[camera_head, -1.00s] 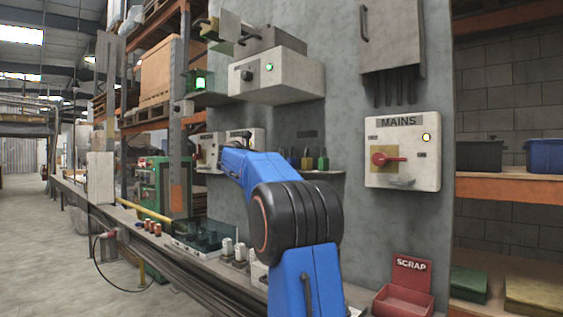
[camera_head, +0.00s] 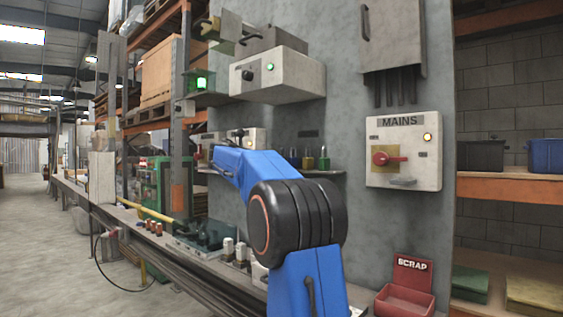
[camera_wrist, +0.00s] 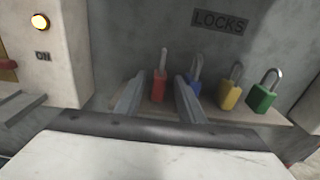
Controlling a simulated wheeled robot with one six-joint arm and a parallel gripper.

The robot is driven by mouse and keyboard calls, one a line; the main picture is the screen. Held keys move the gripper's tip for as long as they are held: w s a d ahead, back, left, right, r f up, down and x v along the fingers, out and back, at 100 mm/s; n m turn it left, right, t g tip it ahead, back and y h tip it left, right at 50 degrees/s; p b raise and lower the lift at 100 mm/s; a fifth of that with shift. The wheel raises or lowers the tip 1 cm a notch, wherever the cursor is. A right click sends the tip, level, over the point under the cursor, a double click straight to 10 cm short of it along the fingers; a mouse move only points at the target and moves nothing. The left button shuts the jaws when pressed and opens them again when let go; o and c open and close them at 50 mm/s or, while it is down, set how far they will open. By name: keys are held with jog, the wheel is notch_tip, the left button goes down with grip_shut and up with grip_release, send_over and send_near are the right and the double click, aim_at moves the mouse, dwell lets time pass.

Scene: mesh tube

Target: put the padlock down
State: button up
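In the wrist view a red padlock (camera_wrist: 159,86) stands upright on the ledge under the LOCKS label, its shackle upward. My gripper (camera_wrist: 160,80) has its two fingers spread, one on each side of the red padlock, with a visible gap on both sides. A blue padlock (camera_wrist: 195,72) is partly hidden behind the right finger. A yellow padlock (camera_wrist: 231,90) and a green padlock (camera_wrist: 264,95) stand farther right. In the head view the yellow padlock (camera_head: 308,161) and green padlock (camera_head: 323,162) show on the ledge; my arm hides the gripper.
The MAINS box (camera_head: 403,150) with a red switch and lit amber lamp hangs on the wall at right. A red SCRAP bin (camera_head: 405,300) sits below it. A grey box with a green lamp (camera_head: 277,75) juts out above the ledge. The bench (camera_head: 170,240) holds several small parts.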

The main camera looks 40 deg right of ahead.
jog(key=a, duration=0.8)
jog(key=shift+s+a+r, duration=0.15)
jog(key=shift+s+r, duration=0.05)
jog(key=shift+s, duration=0.15)
jog(key=s+a+f+m+t+y, duration=0.1)
jog(key=s+a+f+m+y, duration=0.4)
jog(key=s+a+f, duration=0.7)
jog(key=s+a+f+m+t+y, duration=0.1)
jog(key=s+a+f+m+y, duration=0.5)
jog(key=s+a+f, duration=0.6)
jog(key=s+a+f+m+t+y, duration=0.1)
jog(key=s+a+f+m+y, duration=0.5)
jog(key=s+a+f, duration=0.6)
notch_tip(320, 180, down, 12)
jog(key=shift+s+a+r+m+t, duration=0.15)
jog(key=shift+s+a+m+t, duration=0.15)
jog(key=shift+s+m, duration=0.7)
